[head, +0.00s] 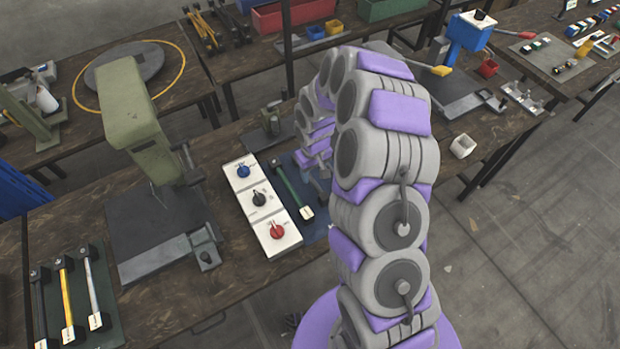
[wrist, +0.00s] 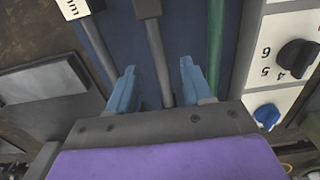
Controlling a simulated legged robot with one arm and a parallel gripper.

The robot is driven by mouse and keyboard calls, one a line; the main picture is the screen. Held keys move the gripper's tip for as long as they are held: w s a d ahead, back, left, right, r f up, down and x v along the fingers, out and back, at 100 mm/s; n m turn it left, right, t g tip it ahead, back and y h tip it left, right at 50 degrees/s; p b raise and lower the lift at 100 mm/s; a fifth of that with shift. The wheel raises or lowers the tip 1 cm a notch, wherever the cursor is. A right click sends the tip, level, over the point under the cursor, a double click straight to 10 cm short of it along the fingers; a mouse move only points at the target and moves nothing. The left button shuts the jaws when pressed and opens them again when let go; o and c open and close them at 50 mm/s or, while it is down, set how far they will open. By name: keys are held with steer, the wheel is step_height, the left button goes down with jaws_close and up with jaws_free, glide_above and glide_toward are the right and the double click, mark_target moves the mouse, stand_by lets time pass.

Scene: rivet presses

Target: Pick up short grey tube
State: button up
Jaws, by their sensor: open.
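In the wrist view my gripper (wrist: 160,86) is open, with two light blue fingers. A grey tube (wrist: 157,55) with a dark end piece lies on a blue mat (wrist: 130,35) and shows between the fingers. I cannot tell whether the fingers are level with it; neither visibly touches it. A second grey tube (wrist: 96,45) lies to the left, with a dark, white-labelled end. The far ends of both tubes are hidden or cut off, so I cannot compare their lengths.
A green tube (head: 291,187) lies on the same mat, beside a white panel (head: 240,190) with blue, black and red knobs. A green press (head: 135,115) stands further left. Black, yellow and grey tubes lie on a dark mat (head: 103,305) at lower left.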

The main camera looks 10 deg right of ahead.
mark_target(314, 183)
steer(key=f, duration=0.3)
steer(key=f+b, duration=0.1)
steer(key=f, duration=0.1)
steer(key=shift+s+d, duration=0.15)
steer(key=shift+s, duration=0.1)
steer(key=shift+c, duration=0.3)
jaws_close()
